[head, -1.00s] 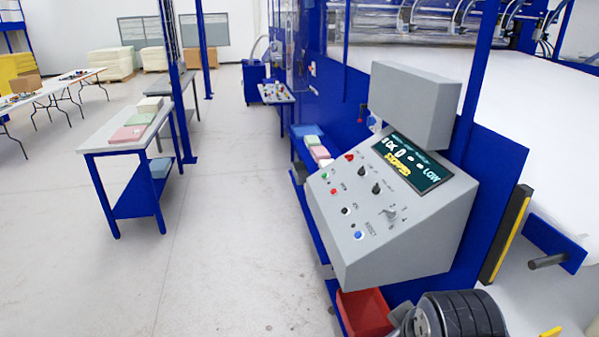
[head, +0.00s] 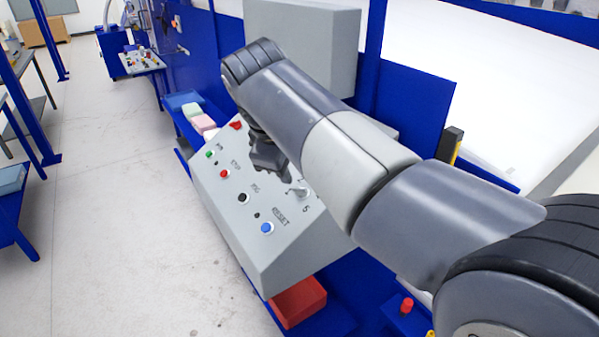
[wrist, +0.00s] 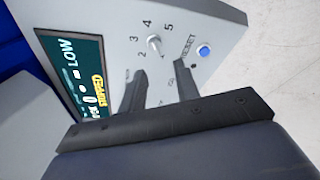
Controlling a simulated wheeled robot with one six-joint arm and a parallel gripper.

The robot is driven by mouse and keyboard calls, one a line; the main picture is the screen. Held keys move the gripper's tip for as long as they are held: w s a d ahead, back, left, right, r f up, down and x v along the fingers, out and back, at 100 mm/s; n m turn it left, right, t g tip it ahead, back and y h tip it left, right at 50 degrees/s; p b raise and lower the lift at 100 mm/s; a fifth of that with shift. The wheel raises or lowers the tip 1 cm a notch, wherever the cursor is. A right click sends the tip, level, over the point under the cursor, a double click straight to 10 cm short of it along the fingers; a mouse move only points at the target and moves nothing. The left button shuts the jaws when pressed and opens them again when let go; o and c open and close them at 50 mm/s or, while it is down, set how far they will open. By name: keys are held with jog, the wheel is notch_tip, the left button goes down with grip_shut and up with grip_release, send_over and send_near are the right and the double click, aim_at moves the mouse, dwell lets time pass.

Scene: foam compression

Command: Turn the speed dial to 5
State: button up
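The speed dial (wrist: 155,44) is a small pale knob on the sloped grey control panel (wrist: 213,30). In the wrist view the digits 2, 3, 4 and 5 stand around it, with 5 to its upper right; I cannot tell clearly which it points at. The dial (head: 300,191) also shows in the head view, just right of my gripper (head: 268,160). My gripper (wrist: 158,68) is open, with two dark fingers apart and nothing between them. In the wrist view the dial appears just beyond the fingertips; contact is not visible.
The display (wrist: 82,75) reads LOW and a yellow word. A blue reset button (head: 267,228), a black button (head: 243,198), a red button (head: 224,174) and a green button (head: 209,154) line the panel's left side. A grey box (head: 310,40) rises behind the panel.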

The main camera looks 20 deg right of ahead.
aim_at(299, 187)
jog(key=x, duration=0.5)
jog(key=w+x, duration=0.1)
jog(key=x, duration=0.4)
jog(key=shift+w+d+f+p, duration=0.1)
jog(key=shift+w+d+p, duration=0.05)
jog(key=shift+w+p, duration=0.15)
jog(key=c, duration=0.7)
jog(key=shift+o, duration=0.2)
